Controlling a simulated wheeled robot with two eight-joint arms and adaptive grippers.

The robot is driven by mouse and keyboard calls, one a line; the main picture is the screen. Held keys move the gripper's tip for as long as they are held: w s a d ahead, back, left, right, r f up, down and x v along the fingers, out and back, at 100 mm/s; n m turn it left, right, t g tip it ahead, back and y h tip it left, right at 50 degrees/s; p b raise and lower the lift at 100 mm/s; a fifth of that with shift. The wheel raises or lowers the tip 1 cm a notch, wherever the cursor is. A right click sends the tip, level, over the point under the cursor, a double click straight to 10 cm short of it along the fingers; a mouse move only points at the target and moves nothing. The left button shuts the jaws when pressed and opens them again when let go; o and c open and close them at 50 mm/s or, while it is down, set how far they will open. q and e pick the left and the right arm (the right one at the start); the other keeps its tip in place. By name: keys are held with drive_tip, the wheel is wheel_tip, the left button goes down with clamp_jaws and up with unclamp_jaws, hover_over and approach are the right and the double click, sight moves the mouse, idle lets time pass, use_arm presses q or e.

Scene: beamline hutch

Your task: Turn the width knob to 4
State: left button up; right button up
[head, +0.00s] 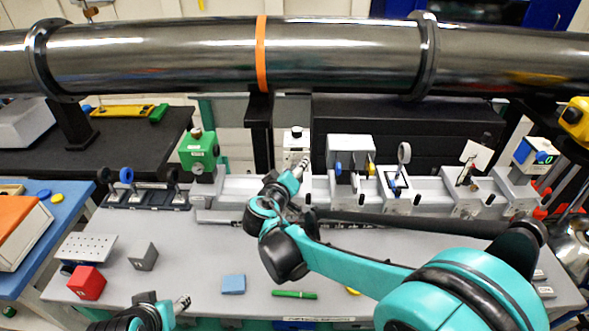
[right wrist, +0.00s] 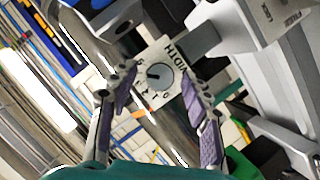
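The width knob (right wrist: 157,75) is a round grey dial on a white plate in the right wrist view, with the label WIDTH beside it. A dark pointer mark shows on its face; the number it points at is too small to read surely. In the head view the white device (head: 297,141) stands at the rail, its dial mostly hidden. My right gripper (right wrist: 160,90) is open, its purple-padded fingers apart on either side of the knob, with no clear contact. In the head view it (head: 301,166) is just in front of the device. My left gripper (head: 183,303) is low at the left, fingers barely visible.
A green device (head: 199,150) stands left on the rail, and a grey-white device (head: 350,152) stands right. A dark beam pipe (head: 180,55) crosses behind. A red cube (head: 87,283), grey block (head: 143,257) and blue block (head: 233,285) lie on the table.

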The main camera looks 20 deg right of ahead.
drive_tip(key=v, duration=1.2)
drive_tip(key=s+d+f+m+g+y, duration=0.1)
drive_tip(key=s+d+f+g+y, duration=0.25)
drive_tip(key=s+d+f, duration=0.5)
drive_tip(key=s+a+f+m+g+y, duration=0.1)
drive_tip(key=s+f+y, duration=0.2)
drive_tip(key=s, duration=0.5)
drive_tip(key=shift+a+f+m+g+y, duration=0.3)
drive_tip(key=shift+a+g+y, duration=0.1)
drive_tip(key=shift+y, duration=0.25)
